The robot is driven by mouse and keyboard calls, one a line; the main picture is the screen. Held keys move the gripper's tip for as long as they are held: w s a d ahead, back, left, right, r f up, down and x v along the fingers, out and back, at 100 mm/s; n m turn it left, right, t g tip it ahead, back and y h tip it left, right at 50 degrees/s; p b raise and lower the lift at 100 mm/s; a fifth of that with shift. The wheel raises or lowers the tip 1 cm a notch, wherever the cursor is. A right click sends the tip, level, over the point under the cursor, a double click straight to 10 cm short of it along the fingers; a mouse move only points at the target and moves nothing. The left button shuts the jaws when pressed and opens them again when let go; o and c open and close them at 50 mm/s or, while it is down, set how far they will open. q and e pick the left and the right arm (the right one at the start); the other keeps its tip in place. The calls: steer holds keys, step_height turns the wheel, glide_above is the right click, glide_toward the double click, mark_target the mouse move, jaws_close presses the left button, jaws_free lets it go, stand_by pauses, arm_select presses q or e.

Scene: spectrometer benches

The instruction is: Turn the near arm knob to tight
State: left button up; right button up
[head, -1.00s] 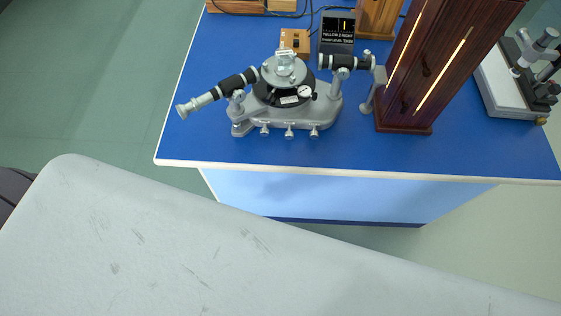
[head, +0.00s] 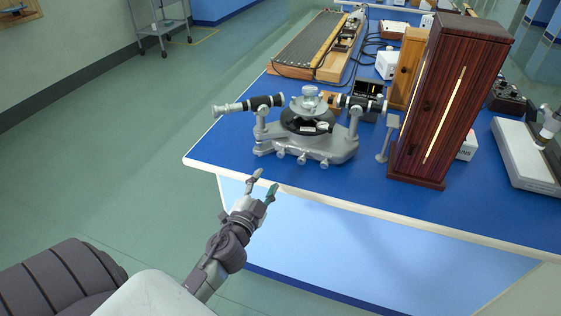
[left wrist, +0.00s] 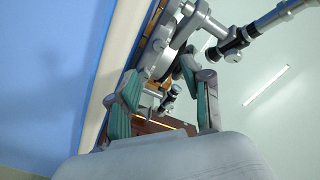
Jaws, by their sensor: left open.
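The grey spectrometer (head: 335,148) stands on the blue bench near its front edge. Its black round table (head: 305,121) is in the middle, with one black-and-silver tube (head: 262,103) pointing left and another (head: 358,103) at the right. Small silver knobs (head: 301,160) stick out along the near side of the base; I cannot tell how any is turned. My left gripper (head: 264,181) is open and empty, just off the bench's front edge, below and apart from the knobs. In the left wrist view, its green-padded fingers (left wrist: 166,100) are spread, with the spectrometer (left wrist: 165,45) beyond them. My right gripper is not in view.
A tall dark wooden lamp housing (head: 440,110) with a glowing slit stands right of the spectrometer. A grey post (head: 387,140) stands between them. The blue bench (head: 350,190) has a white front edge and is clear in front of the spectrometer.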

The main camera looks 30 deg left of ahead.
mark_target(280, 155)
arm_select(q)
steer(key=x, duration=1.1)
steer(key=shift+d+p, duration=0.1)
steer(key=shift+p, duration=0.3)
jaws_close()
